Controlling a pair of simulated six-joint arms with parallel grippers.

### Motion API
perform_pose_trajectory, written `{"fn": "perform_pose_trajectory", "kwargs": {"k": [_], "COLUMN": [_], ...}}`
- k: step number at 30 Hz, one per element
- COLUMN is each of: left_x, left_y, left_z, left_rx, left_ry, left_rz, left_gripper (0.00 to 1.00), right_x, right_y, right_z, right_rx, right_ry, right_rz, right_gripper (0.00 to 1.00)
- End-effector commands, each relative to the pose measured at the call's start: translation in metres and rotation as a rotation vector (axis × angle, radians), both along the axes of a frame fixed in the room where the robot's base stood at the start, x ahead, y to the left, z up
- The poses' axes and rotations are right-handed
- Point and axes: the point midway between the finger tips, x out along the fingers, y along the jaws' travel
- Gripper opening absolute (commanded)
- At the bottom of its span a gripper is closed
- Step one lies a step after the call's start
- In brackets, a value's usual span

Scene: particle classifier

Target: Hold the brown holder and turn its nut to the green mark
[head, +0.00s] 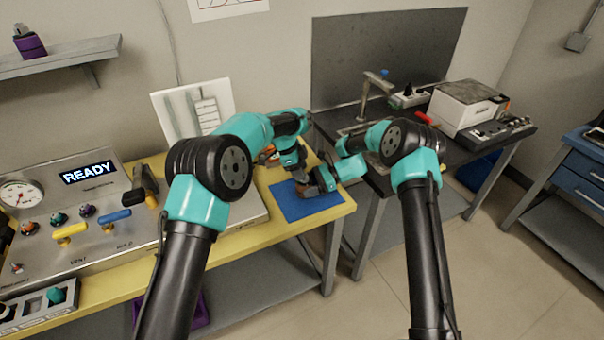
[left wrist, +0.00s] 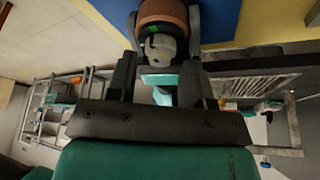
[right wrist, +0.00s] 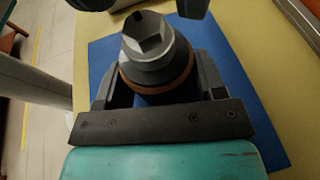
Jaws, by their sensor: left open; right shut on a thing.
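The brown holder (left wrist: 163,12) stands on the blue mat (head: 290,206), mostly hidden by my grippers in the head view. My right gripper (right wrist: 155,75) is shut around its body, and a brown ring shows low between the fingers. A grey nut (right wrist: 148,38) with an angular socket tops the holder. My left gripper (left wrist: 163,22) is open above, its fingers on either side of the nut with gaps visible. A small green mark (left wrist: 155,28) shows on the holder's brown rim beside the nut.
The mat lies at the right end of the yellow table (head: 240,240). A panel reading READY (head: 90,173) with knobs and levers stands left. A dark bench (head: 480,145) with a white box (head: 466,105) stands to the right, across a gap.

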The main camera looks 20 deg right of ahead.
Motion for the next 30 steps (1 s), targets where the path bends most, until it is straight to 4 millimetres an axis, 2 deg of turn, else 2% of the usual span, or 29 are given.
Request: {"fn": "perform_pose_trajectory", "kwargs": {"k": [9, 15, 20, 28, 30], "left_x": [0.008, 0.012, 0.013, 0.013, 0.013], "left_y": [0.021, 0.031, 0.035, 0.035, 0.035], "left_z": [0.056, 0.083, 0.092, 0.093, 0.093], "left_rx": [-0.002, -0.001, -0.001, -0.001, 0.0], "left_ry": [-0.002, -0.001, 0.0, 0.0, 0.0], "left_rz": [0.001, -0.001, -0.001, -0.001, 0.0], "left_gripper": [0.47, 0.47, 0.47, 0.47, 0.53], "right_x": [0.0, 0.0, 0.0, 0.0, 0.0], "right_y": [0.0, 0.0, 0.0, 0.0, 0.0], "right_z": [-0.001, -0.001, -0.001, -0.001, -0.001], "right_rx": [0.0, 0.0, 0.0, 0.0, 0.0], "right_ry": [0.002, 0.002, 0.002, 0.002, 0.002], "right_rz": [0.0, 0.0, 0.0, 0.0, 0.0], "right_gripper": [0.16, 0.16, 0.16, 0.16, 0.16]}}
